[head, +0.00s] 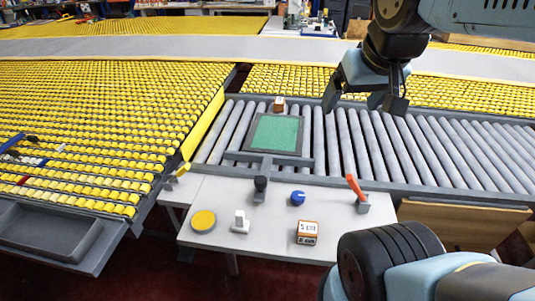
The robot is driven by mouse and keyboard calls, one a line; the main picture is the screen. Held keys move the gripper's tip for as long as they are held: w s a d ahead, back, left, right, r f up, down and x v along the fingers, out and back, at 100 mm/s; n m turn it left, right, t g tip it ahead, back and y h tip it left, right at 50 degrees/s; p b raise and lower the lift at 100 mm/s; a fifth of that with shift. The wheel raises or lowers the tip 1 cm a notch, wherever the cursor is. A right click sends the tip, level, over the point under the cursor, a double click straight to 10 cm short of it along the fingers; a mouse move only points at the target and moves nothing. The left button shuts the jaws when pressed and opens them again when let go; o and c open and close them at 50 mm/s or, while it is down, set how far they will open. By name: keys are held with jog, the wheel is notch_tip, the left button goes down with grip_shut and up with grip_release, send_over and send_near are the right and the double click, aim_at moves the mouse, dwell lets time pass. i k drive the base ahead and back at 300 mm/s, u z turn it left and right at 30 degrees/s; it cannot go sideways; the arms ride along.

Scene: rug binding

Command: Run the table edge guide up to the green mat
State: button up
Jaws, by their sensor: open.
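The green mat (275,131) lies on a dark-bordered plate on the grey rollers. The table edge guide appears to be the grey T-shaped bar (292,162) along the plate's near side. Its stem runs towards me to a black knob (261,184) at the white panel's far edge. The bar looks close to the plate's near border; I cannot tell whether they touch. My gripper (361,104) is open and empty, pointing down above the rollers, right of the mat and apart from the guide and knob.
The white panel (270,250) carries a yellow disc (203,221), a white switch (240,222), a blue knob (298,198), an orange lever (354,187) and a labelled block (308,232). Another small block (279,103) stands behind the mat. Rollers to the right are clear.

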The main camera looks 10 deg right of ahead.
aim_at(261, 182)
jog(key=u, duration=0.35)
jog(key=k, duration=0.95)
jog(key=z, duration=0.3)
jog(key=i, duration=0.5)
